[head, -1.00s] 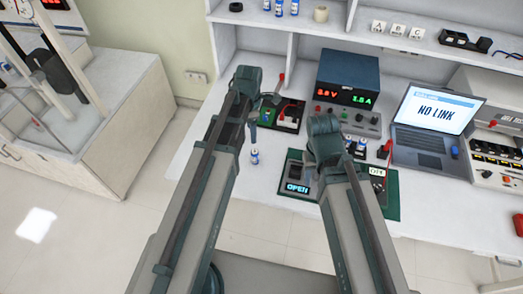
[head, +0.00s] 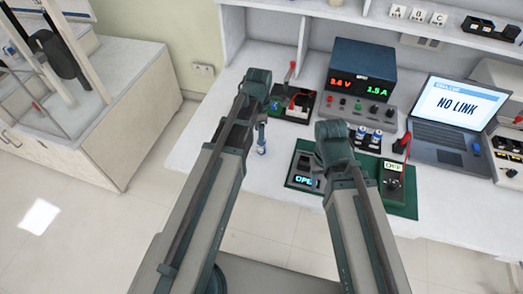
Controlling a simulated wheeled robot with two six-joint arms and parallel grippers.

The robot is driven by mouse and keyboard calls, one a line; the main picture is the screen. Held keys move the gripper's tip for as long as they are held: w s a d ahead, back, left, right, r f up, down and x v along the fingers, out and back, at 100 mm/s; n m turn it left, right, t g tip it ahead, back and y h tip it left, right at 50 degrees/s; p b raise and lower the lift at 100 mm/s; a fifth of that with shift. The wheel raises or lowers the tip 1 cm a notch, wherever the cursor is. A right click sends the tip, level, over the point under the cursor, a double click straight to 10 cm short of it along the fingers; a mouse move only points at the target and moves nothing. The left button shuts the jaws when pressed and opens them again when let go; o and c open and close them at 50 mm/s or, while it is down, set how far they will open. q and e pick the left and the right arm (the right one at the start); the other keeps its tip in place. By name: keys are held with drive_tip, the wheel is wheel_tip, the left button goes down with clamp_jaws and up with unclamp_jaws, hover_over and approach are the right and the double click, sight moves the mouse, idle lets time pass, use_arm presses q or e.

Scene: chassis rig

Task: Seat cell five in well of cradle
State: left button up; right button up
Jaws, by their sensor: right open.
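A small blue-and-white cell (head: 262,146) stands upright on the white bench, left of the green board. Directly above it is my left gripper (head: 262,122), seen end-down; its jaws are too small to read, and I cannot tell whether it touches the cell. Two similar cells (head: 376,137) stand in a dark holder (head: 370,148) behind the green board (head: 402,209), likely the cradle; its free wells are not clear. My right gripper (head: 332,133) is open over the board's left part, hiding some of it; its fingertips are largely hidden by its wrist.
A power supply (head: 362,72) stands behind the holder. A laptop (head: 447,110) reading NO LINK is to the right. A black tray (head: 293,104) with red and green parts lies behind the cell. The bench left of the cell is clear.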

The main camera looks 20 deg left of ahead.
use_arm(q)
drive_tip(key=shift+f, duration=0.1)
drive_tip(key=f+b, duration=0.5)
drive_tip(key=shift+d, duration=0.4)
use_arm(e)
wheel_tip(320, 180, down, 5)
drive_tip(key=shift+f, duration=0.15)
use_arm(q)
clamp_jaws()
